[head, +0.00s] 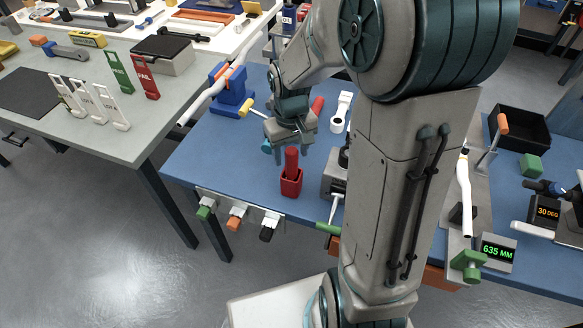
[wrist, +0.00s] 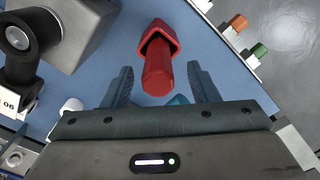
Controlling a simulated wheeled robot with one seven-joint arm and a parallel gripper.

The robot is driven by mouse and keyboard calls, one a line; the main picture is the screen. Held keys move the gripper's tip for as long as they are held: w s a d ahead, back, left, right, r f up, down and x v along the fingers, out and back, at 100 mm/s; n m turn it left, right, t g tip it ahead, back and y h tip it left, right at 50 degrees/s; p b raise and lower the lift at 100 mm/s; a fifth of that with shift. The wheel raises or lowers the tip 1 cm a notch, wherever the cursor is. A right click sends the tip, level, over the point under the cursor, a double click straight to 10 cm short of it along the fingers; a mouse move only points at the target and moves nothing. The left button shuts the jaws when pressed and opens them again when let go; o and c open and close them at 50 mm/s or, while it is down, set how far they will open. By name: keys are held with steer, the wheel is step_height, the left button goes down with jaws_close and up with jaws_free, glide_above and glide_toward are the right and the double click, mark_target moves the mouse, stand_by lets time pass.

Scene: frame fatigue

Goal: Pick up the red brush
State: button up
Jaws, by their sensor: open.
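The red brush (head: 291,161) stands on the blue table, its handle rising from a red cup-like base (head: 291,184). In the wrist view the brush handle (wrist: 157,72) points toward my gripper, with the red base (wrist: 158,38) beyond it. My gripper (head: 292,147) is open above the table, close to the top of the handle. In the wrist view its two fingers (wrist: 158,78) are on either side of the handle's end, with a gap on both sides. I cannot tell whether the base is part of the brush or a holder.
A grey block-like device (wrist: 85,30) stands beside the brush. Coloured clamp knobs (head: 236,220) line the table's front edge. A blue stand (head: 232,95) and a yellow-handled tool (head: 253,106) lie behind left. Bare blue tabletop (head: 215,150) is left of the brush.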

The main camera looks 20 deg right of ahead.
steer(key=shift+d+f, duration=0.1)
steer(key=shift+f, duration=1.35)
steer(key=c, duration=1.1)
steer(key=shift+o, duration=0.2)
step_height(320, 180, up, 10)
steer(key=shift+r, duration=0.1)
